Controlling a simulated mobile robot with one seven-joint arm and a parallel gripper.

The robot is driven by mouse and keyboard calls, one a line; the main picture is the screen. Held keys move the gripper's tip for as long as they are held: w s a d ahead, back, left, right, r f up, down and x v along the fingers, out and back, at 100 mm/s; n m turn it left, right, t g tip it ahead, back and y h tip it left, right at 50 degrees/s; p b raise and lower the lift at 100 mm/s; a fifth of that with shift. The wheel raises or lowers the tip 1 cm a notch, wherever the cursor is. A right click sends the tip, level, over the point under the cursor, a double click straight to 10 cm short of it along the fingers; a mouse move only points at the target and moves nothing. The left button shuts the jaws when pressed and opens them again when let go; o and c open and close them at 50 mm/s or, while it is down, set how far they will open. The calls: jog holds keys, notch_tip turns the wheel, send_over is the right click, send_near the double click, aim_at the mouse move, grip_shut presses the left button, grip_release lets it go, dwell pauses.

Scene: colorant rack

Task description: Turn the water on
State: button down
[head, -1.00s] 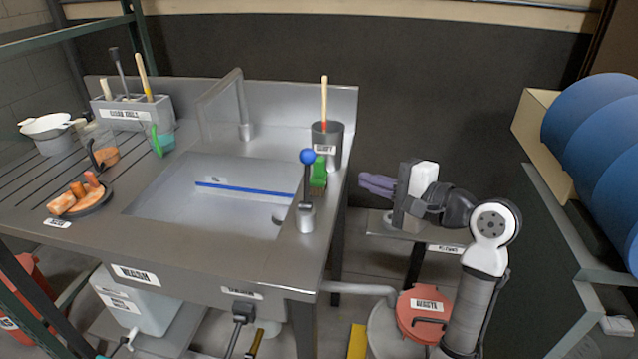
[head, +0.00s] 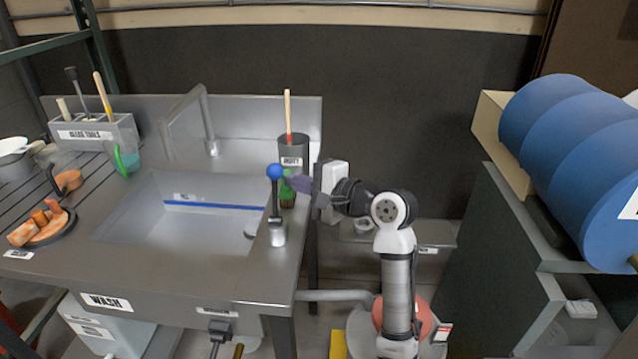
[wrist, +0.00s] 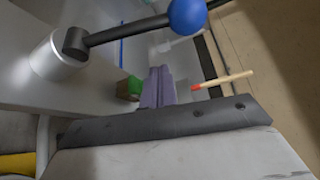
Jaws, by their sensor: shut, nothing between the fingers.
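The tap lever with a blue ball knob (head: 275,171) stands upright on a silver base (head: 277,234) at the sink's right front corner. The silver spout (head: 208,125) rises at the back of the sink (head: 150,210). My gripper (head: 292,184), with purple fingers, is shut and empty, just right of the lever and close to the knob. Whether it touches the lever is unclear in the head view. In the wrist view the knob (wrist: 187,16) and lever lie beyond the purple fingers (wrist: 157,88), with a gap visible in the picture. No water shows at the spout.
A grey cup (head: 293,150) with a wooden-handled tool and a green brush (head: 287,190) stand behind the lever. A tool box (head: 95,133) and food pieces (head: 40,225) are on the left.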

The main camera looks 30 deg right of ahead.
jog(key=shift+s+a+r+p, duration=0.15)
jog(key=shift+s+a+r, duration=0.15)
jog(key=shift+s+a, duration=0.4)
jog(key=shift+s+a+r+p, duration=0.15)
jog(key=shift+s+a+r, duration=0.1)
jog(key=shift+s+a, duration=0.45)
jog(key=shift+s+a+n+t+b, duration=0.2)
jog(key=shift+s+n+t+b, duration=0.15)
jog(key=shift+n+b, duration=0.35)
jog(key=s+a+n+t+y+b, duration=0.1)
jog(key=n+b, duration=0.2)
jog(key=b, duration=0.1)
jog(key=s+a+f+n+t+y+b, duration=0.1)
jog(key=s+n+y+b, duration=0.1)
jog(key=n+b, duration=0.2)
jog(key=s+a+n+t+y+b, duration=0.1)
jog(key=n+b, duration=0.2)
jog(key=b, duration=0.3)
jog(key=shift+s+a+f+n+y, duration=0.1)
jog(key=shift+s+f+n+y, duration=0.1)
jog(key=shift+s+n+y, duration=0.15)
jog(key=shift+s+a+y+b, duration=0.1)
jog(key=shift+s+y+b, duration=0.15)
jog(key=shift+b, duration=0.2)
jog(key=shift+f, duration=0.1)
